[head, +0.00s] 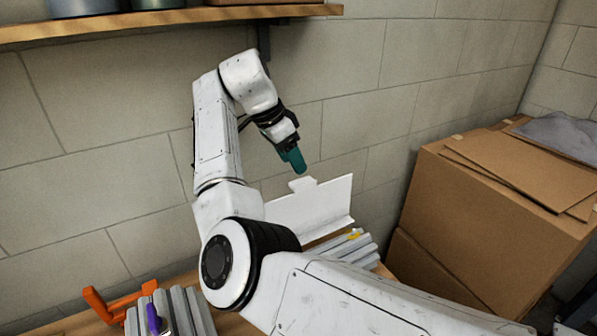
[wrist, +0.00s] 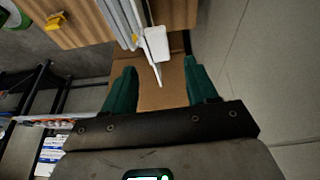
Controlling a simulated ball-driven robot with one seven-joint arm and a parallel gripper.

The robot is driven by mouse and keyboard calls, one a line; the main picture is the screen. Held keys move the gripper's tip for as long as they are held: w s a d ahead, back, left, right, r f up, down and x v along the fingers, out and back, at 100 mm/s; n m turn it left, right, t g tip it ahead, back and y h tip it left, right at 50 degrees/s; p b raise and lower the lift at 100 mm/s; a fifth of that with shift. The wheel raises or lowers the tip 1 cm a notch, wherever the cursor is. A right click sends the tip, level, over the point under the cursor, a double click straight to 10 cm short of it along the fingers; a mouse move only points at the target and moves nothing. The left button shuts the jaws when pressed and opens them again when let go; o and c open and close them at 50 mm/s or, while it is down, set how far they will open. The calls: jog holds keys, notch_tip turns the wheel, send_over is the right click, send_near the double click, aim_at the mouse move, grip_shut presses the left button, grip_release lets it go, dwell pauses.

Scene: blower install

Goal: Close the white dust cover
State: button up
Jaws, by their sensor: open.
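The white dust cover (head: 322,208) stands raised near the wall in the head view, with a small tab on its upper edge. In the wrist view the cover (wrist: 157,44) shows almost edge-on, its white tab lying ahead of the space between my fingertips. My gripper (head: 297,166) has teal fingers and is just above the tab in the head view, pointing down. In the wrist view my gripper (wrist: 158,80) is open, with nothing held between the fingers. My arm hides part of the cover's left side and the unit below.
Grey ribbed parts (head: 345,247) lie below the cover, with more ribs (head: 185,310) at lower left. An orange handle (head: 117,304) and a purple piece (head: 153,319) are there too. Cardboard boxes (head: 490,220) stand right. A wooden shelf (head: 170,20) hangs above.

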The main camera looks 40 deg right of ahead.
aim_at(303, 180)
jog(key=shift+p+x, duration=0.45)
jog(key=shift+x, duration=2.55)
jog(key=shift+s, duration=0.1)
grip_shut()
